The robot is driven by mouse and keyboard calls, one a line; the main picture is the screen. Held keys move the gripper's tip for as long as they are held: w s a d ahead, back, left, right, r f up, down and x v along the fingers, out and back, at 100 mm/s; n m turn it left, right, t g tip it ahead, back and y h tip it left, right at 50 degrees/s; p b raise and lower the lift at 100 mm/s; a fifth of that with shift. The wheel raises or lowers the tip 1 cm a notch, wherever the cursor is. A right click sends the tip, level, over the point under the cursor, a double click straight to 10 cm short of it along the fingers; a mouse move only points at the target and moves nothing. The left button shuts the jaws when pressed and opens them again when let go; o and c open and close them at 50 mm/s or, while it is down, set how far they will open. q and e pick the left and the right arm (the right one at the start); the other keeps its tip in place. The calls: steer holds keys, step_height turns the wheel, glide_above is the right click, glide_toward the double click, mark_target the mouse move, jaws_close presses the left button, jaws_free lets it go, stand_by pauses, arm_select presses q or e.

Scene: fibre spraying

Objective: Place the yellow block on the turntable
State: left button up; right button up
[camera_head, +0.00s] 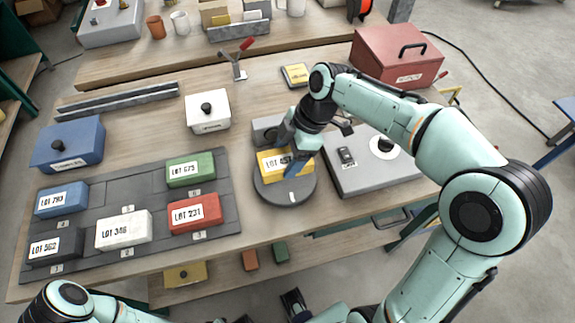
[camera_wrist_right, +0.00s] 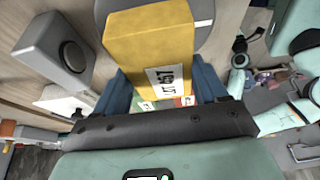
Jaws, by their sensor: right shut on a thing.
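The yellow block (camera_head: 270,164), with a white "LOT" label, is over the grey round turntable (camera_head: 290,193). My right gripper (camera_head: 290,147) is shut on it from above. In the right wrist view the yellow block (camera_wrist_right: 150,45) sits between the two blue fingers of the gripper (camera_wrist_right: 160,95), with the turntable (camera_wrist_right: 215,30) behind it. I cannot tell whether the block's underside touches the disc. Part of the block is hidden by the gripper in the head view.
A dark tray (camera_head: 90,197) left of the turntable holds blue, green, white, red and dark blocks. A grey device with a black knob (camera_head: 370,170) stands close on the right. A white box (camera_head: 207,110), a blue box (camera_head: 70,143) and a red case (camera_head: 396,55) stand around.

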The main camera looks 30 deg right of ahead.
steer(key=shift+f, duration=2.2)
steer(key=o, duration=1.9)
steer(key=shift+c, duration=0.2)
steer(key=p+v, duration=0.1)
steer(key=v, duration=1.1)
